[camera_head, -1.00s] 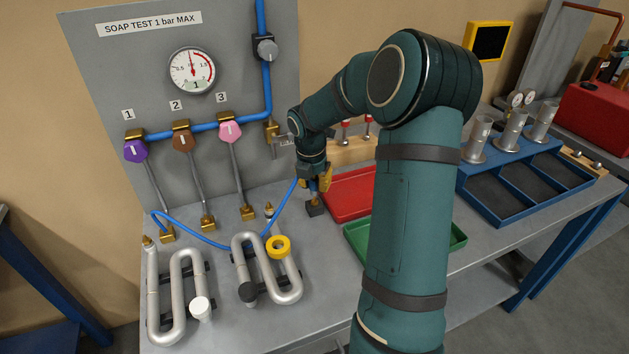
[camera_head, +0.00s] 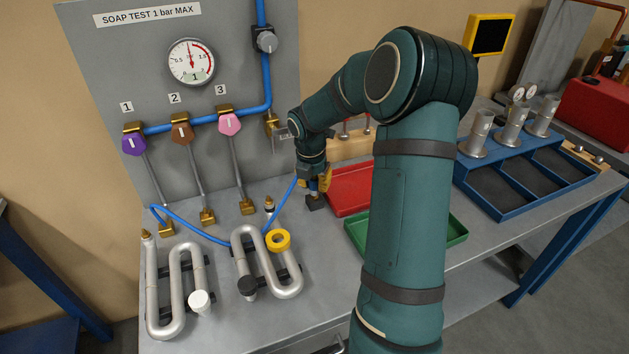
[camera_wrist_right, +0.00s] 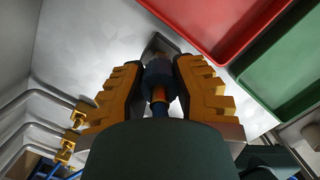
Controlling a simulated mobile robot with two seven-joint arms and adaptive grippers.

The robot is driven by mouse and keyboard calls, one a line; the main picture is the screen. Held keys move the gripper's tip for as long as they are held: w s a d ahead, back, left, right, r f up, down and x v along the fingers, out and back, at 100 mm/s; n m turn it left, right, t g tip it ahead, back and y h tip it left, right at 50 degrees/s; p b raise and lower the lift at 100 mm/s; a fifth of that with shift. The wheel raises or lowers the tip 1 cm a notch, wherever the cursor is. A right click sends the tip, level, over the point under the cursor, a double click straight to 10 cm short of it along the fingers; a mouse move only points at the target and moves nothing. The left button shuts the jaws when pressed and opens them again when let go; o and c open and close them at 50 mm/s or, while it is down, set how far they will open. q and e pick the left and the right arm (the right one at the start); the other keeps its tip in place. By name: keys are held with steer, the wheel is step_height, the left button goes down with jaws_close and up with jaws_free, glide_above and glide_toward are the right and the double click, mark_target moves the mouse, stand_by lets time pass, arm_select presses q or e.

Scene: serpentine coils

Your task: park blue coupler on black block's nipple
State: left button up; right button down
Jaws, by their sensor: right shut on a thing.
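My right gripper (camera_head: 314,184) stands over the small black block (camera_head: 315,203) on the bench, near the red tray. It is shut on the blue coupler (camera_head: 313,186), which is mostly hidden between the fingers in the head view. In the right wrist view the yellow-padded fingers (camera_wrist_right: 160,78) close on both sides of the coupler (camera_wrist_right: 158,108), with the black block (camera_wrist_right: 158,45) just beyond its end. The block's nipple is hidden, so I cannot tell whether the coupler is seated on it. A blue hose (camera_head: 283,220) loops from the gripper toward the left. My left gripper is out of view.
A red tray (camera_head: 345,207) and green tray (camera_head: 457,233) lie right of the block. The valve panel (camera_head: 95,60) rises behind.

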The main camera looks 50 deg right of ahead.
steer(key=shift+f, duration=0.35)
stand_by(0.5)
steer(key=c, duration=0.8)
jaws_free()
steer(key=r, duration=0.4)
steer(key=a+r, duration=0.1)
steer(key=r, duration=0.7)
steer(key=shift+s+a, duration=0.15)
steer(key=shift+a, duration=0.25)
steer(key=shift+s+f, duration=0.1)
steer(key=shift+f, duration=0.05)
